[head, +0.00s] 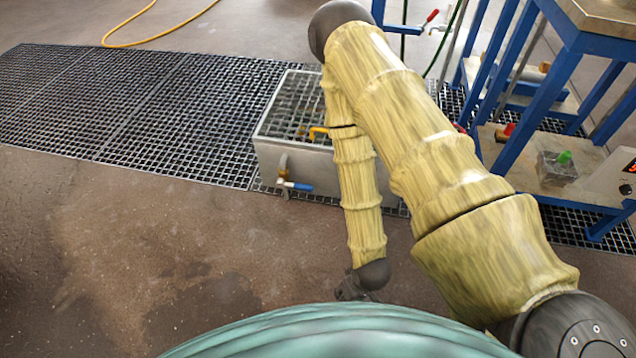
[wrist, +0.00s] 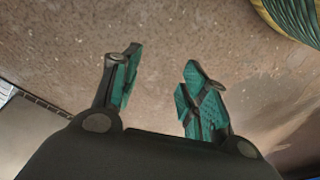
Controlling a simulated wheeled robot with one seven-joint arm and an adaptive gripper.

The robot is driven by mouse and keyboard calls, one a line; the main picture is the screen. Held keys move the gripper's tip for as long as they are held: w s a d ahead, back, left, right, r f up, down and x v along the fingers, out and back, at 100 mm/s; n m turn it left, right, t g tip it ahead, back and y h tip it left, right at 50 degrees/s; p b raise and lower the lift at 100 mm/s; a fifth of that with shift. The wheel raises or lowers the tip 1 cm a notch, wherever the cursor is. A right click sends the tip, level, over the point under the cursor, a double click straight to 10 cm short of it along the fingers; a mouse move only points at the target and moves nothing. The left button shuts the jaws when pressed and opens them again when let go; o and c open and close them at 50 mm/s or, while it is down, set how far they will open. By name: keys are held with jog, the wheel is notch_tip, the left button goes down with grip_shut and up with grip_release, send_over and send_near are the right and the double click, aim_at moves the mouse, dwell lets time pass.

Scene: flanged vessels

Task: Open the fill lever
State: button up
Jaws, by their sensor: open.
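No lever is marked as the fill lever, so I cannot tell which it is. In the head view a blue-handled lever (head: 297,185) sits on a valve low on the front of a grey metal tank (head: 310,176). A yellow lever (head: 318,132) shows at the tank's top, partly behind my arm. A red-handled lever (head: 431,17) is on piping at the top. My gripper (head: 352,290) hangs low in front of the tank, over brown floor and apart from the levers. In the wrist view my gripper (wrist: 162,75) has its two green-padded fingers spread, with only floor between them.
A blue-framed stand (head: 545,85) with shelves is at the right; a control box (head: 612,178) and a green-topped fitting (head: 564,157) sit on it. Floor grating (head: 110,110) runs behind and under the tank. A yellow hose (head: 150,30) lies behind. Floor at the left is clear.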

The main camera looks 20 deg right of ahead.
jog(key=w+f+n+t+y+b, duration=0.1)
jog(key=w+f+t, duration=0.1)
jog(key=w, duration=0.6)
jog(key=w+f+n+t+y+b, duration=0.1)
jog(key=w+f+t+y, duration=0.1)
jog(key=w, duration=0.6)
jog(key=w+d+f+n+t+y+b, duration=0.1)
jog(key=w+f+n+t, duration=0.1)
jog(key=w, duration=0.6)
jog(key=shift+f+t, duration=0.1)
jog(key=shift+t, duration=0.4)
jog(key=w+d+r+n+t+y+b, duration=0.1)
jog(key=w+d+n+y, duration=0.1)
jog(key=w, duration=0.3)
jog(key=w+d+r+n+t+y+b, duration=0.1)
jog(key=w+d+n+t+y+b, duration=0.15)
jog(key=w, duration=0.25)
jog(key=n+g+y+b, duration=0.2)
jog(key=n+y, duration=0.3)
jog(key=y, duration=0.1)
send_near(295, 185)
jog(key=b+x, duration=0.2)
jog(key=x, duration=0.1)
jog(key=f+b+x, duration=0.1)
jog(key=b+x, duration=0.1)
jog(key=x, duration=0.1)
jog(key=shift+w+d+f, duration=0.1)
jog(key=shift+w+f, duration=0.05)
jog(key=shift+w, duration=0.1)
jog(key=shift+x, duration=0.85)
